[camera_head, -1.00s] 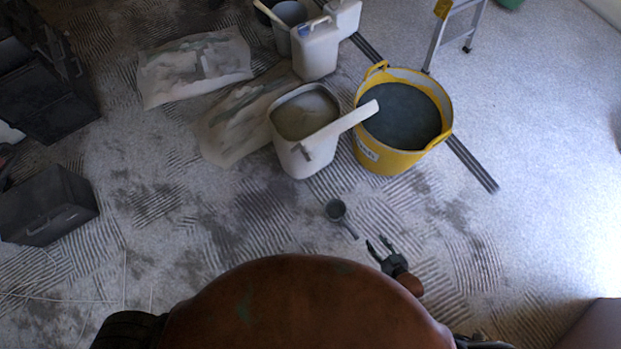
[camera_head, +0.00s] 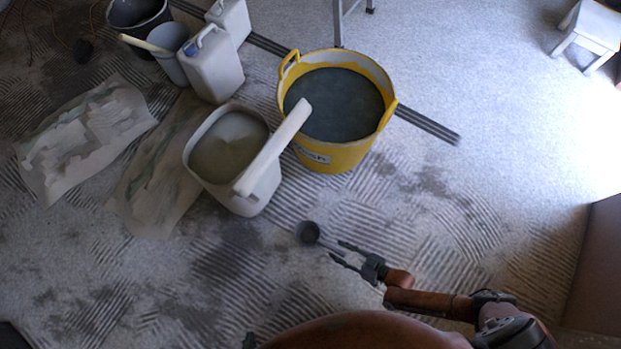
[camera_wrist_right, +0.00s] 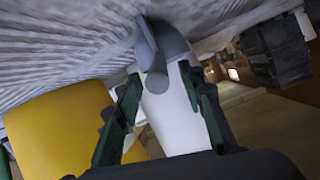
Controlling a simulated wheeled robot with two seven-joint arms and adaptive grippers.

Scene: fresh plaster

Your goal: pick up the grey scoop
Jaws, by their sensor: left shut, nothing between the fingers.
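The grey scoop (camera_head: 307,232) lies on the floor in front of the yellow tub, its handle pointing toward my right gripper (camera_head: 343,252). That gripper is open, its fingers by the handle's end. In the right wrist view, the scoop (camera_wrist_right: 156,78) shows its handle end toward the camera, between the two open fingers as seen, with a gap on each side. Whether the handle lies fully within the jaws cannot be told. Only a small dark tip of my left gripper (camera_head: 248,341) shows at the bottom edge of the head view, shut and away from the scoop.
A yellow tub (camera_head: 392,108) of dark material and a white bucket (camera_head: 262,196) with a pale paddle across its rim stand behind the scoop. Sacks (camera_head: 85,135), a white canister (camera_head: 215,68) and a stool (camera_head: 590,28) are farther off. Floor right of the scoop is clear.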

